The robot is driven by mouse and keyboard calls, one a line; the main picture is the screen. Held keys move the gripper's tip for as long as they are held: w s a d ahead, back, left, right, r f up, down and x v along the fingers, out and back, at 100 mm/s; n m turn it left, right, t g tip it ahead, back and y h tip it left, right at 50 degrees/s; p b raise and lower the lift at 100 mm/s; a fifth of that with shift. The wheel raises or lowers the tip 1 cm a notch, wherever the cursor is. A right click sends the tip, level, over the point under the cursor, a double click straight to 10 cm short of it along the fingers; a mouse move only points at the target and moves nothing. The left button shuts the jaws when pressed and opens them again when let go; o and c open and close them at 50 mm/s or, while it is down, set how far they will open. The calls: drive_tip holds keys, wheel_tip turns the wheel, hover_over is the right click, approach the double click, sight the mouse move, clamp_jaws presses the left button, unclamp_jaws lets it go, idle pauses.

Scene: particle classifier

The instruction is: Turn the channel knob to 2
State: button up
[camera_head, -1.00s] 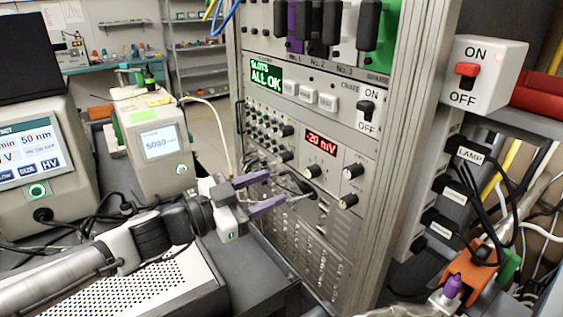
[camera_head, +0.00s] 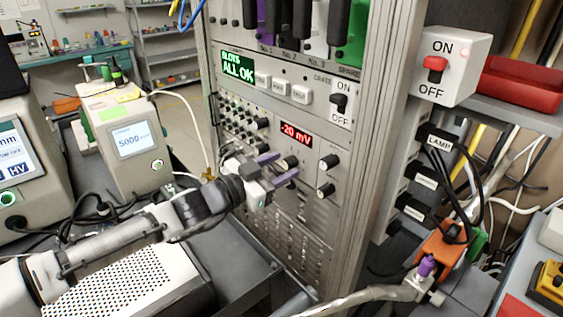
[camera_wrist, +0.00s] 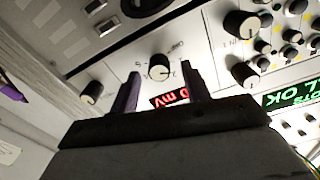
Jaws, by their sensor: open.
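The black channel knob (camera_head: 289,162) is on the grey rack panel just below the red "-20 mV" display (camera_head: 295,135). In the wrist view the knob (camera_wrist: 160,67), with a pale face, shows between my two purple fingertips, close to the level of the tips. The display (camera_wrist: 168,98) is partly hidden behind the fingers there. My gripper (camera_head: 287,164) is open, one finger on each side of the knob, with gaps visible in the wrist view. Small marks surround the knob, but its setting is too small to read.
Two more black knobs (camera_head: 330,161) (camera_head: 325,190) are to the right on the same panel. A group of small knobs and sockets (camera_head: 240,122) lies to the left. A perforated silver box (camera_head: 125,285) is below my arm.

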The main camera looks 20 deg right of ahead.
drive_tip(key=shift+w+d, duration=0.15)
drive_tip(key=shift+d, duration=0.3)
drive_tip(key=c, duration=1)
drive_tip(key=shift+m, duration=0.3)
drive_tip(key=m+b, duration=0.3)
drive_tip(key=m, duration=0.1)
drive_tip(key=shift+f, duration=0.15)
drive_tip(key=shift+m+b, duration=1.1)
drive_tip(key=shift+m, duration=0.9)
